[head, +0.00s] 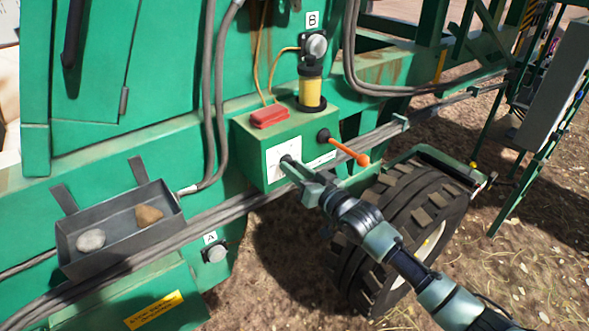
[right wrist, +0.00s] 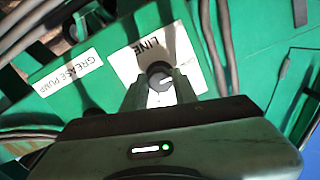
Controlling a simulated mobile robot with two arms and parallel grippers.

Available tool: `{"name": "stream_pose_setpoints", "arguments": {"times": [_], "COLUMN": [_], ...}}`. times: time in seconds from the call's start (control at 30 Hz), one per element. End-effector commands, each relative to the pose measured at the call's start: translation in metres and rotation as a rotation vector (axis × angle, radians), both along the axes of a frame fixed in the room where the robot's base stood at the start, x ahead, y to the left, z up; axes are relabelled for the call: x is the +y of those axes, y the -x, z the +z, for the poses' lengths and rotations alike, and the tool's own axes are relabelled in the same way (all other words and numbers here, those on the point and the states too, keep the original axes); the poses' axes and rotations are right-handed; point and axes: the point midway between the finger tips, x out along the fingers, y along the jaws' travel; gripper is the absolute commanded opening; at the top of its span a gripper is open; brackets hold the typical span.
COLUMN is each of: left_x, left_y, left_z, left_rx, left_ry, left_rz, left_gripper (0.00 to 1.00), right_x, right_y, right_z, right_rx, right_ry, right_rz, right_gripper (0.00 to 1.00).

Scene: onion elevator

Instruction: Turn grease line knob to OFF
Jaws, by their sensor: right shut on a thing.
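The grease line knob (right wrist: 160,76) is a small dark round knob with a white mark, on a white plate (right wrist: 140,62) lettered "LINE" in the right wrist view. The plate is on the front of a green box (head: 262,152) in the head view. My right gripper (head: 287,164) reaches the plate from the lower right. Its fingers are shut on the knob in the right wrist view (right wrist: 160,88). The fingers and wrist cover part of the knob and plate, and I cannot read the plate's position marks. My left gripper is not in view.
An orange-handled lever (head: 345,148) sticks out just right of my gripper. A red part (head: 269,116) and a yellow cylinder (head: 311,92) stand on the box. A grey tray (head: 120,232) with stones is at left. A large tyre (head: 400,225) is below right.

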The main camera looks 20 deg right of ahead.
Motion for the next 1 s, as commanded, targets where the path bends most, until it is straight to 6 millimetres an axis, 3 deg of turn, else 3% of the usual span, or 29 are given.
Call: {"name": "stream_pose_setpoints", "arguments": {"times": [0.6, 0.63, 0.7, 1.0], "left_x": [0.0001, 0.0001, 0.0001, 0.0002], "left_y": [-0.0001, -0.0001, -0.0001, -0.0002], "left_z": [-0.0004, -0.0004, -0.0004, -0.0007], "left_rx": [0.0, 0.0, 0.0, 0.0], "left_ry": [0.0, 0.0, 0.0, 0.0], "left_rz": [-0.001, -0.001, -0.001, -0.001], "left_gripper": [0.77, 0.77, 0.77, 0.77], "right_x": [0.0003, 0.0003, 0.0002, -0.0003], "right_y": [0.0006, 0.0006, 0.0005, 0.0011], "right_z": [-0.0035, -0.0035, -0.0031, -0.0016], "right_rx": [-0.007, -0.007, -0.008, -0.01], "right_ry": [0.04, 0.04, 0.039, 0.037], "right_rz": [0.001, 0.001, 0.001, 0.0], "right_gripper": [0.0, 0.36, 0.5, 0.5]}}
